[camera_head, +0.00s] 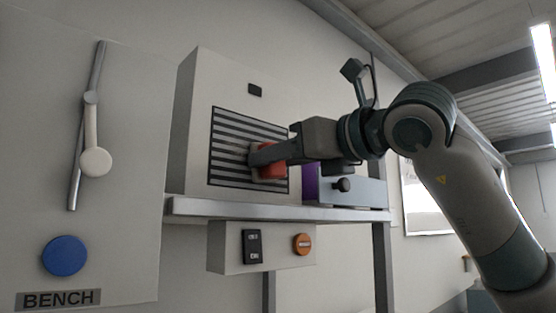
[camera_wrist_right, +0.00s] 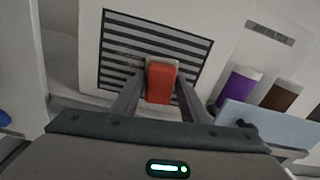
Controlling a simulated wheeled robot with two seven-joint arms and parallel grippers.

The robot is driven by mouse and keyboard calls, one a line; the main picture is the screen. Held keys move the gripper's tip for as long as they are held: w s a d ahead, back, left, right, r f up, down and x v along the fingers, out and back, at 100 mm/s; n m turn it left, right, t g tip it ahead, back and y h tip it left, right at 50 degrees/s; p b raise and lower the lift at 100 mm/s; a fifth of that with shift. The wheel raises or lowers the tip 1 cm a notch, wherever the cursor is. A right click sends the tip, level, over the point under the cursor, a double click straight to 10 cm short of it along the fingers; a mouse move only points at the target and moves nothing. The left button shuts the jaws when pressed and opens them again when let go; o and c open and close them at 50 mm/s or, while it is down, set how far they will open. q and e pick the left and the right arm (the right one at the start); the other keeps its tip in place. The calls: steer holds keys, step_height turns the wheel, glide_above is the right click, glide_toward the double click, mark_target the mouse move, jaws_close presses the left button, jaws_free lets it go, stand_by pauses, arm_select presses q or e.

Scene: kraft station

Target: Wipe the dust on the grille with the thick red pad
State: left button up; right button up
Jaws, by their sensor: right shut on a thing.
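The grille (camera_head: 232,140) is a black-framed panel of dark and light stripes on the front of a pale cabinet. It also shows in the right wrist view (camera_wrist_right: 118,48). The thick red pad (camera_head: 272,168) has a paler layer on its grille side and lies at the lower right of the grille. My right gripper (camera_head: 262,162) is shut on the red pad (camera_wrist_right: 160,84), a finger on each side. The pad is at the grille's face; I cannot tell if it touches. Faint brownish dust shows on the stripes in the right wrist view. My left gripper is not in view.
The cabinet stands on a grey shelf (camera_head: 190,207). A light box with a black knob (camera_head: 343,185) and a purple item (camera_head: 310,183) stand right of the grille. Below the shelf is a switch box (camera_head: 279,258). A wall panel with a lever (camera_head: 91,125) and blue disc (camera_head: 65,256) is at left.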

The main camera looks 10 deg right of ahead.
steer(key=shift+s+a+f+b, duration=0.1)
steer(key=shift+s+a+b, duration=0.35)
steer(key=shift+a+b, duration=0.15)
steer(key=shift+s+a+b, duration=0.5)
steer(key=shift+s+a, duration=0.25)
steer(key=shift+a, duration=0.3)
steer(key=shift+s+a+b, duration=0.55)
steer(key=shift+s+a, duration=0.05)
steer(key=shift+a, duration=0.2)
steer(key=shift+s+a+b, duration=0.5)
steer(key=shift+s+a, duration=0.05)
steer(key=shift+a, duration=0.25)
